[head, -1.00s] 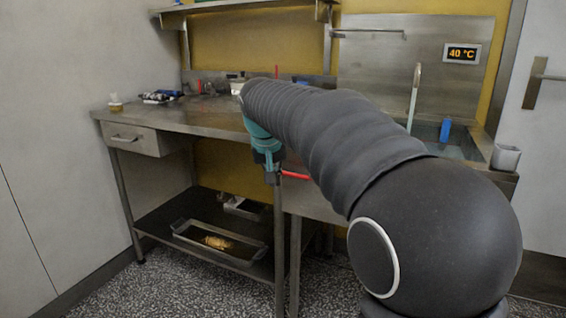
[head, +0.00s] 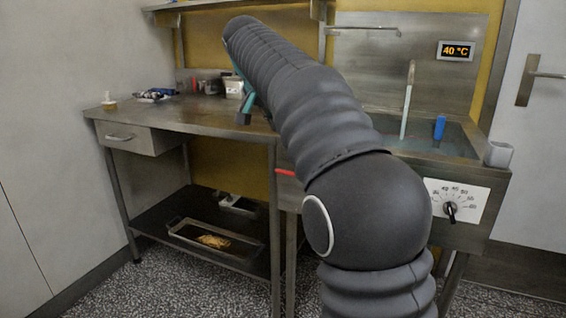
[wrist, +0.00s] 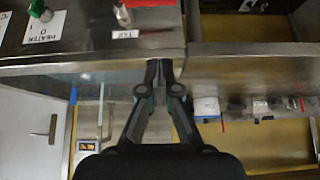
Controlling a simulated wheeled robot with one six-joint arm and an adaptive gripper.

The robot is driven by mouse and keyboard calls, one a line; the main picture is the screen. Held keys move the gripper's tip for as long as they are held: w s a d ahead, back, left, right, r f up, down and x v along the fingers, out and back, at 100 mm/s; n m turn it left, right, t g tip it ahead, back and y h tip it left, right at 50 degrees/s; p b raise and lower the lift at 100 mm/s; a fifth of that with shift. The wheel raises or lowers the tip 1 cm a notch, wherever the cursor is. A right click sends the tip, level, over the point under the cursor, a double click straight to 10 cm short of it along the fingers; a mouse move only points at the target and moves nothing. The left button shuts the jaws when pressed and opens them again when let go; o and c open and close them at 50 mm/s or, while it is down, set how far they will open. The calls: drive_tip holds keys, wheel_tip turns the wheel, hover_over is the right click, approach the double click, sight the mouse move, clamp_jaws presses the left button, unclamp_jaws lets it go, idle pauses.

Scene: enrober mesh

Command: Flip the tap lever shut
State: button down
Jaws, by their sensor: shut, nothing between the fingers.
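The tap lever (head: 285,172) is a red handle lying roughly level at the front of the sink unit, just left of my arm in the head view. In the wrist view its metal body (wrist: 122,13) is at the top edge, with a red part beside it and a TAP label (wrist: 126,34) below; the rest is cut off by the frame. My gripper (wrist: 158,68) is shut and empty, its tips apart from the lever. In the head view my gripper (head: 244,116) is mostly behind my arm, above and left of the lever.
The steel worktop (head: 190,118) is left of the sink, with a white tub (head: 234,88) at its back. The tap spout (head: 407,98) stands at the basin. A dial (head: 450,208) and a green heater knob (wrist: 46,14) are on the front. A tray (head: 213,241) lies below.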

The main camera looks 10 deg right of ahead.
drive_tip(key=b+x, duration=0.1)
drive_tip(key=x, duration=0.9)
drive_tip(key=shift+f, duration=0.25)
drive_tip(key=shift+s+a+f+b, duration=0.1)
drive_tip(key=shift+f+b, duration=0.1)
drive_tip(key=shift+f, duration=0.35)
drive_tip(key=shift+s+a+f+b, duration=0.1)
drive_tip(key=shift+s+f+b, duration=0.05)
drive_tip(key=shift+f, duration=0.4)
drive_tip(key=shift+s+f, duration=0.1)
drive_tip(key=shift+f, duration=0.55)
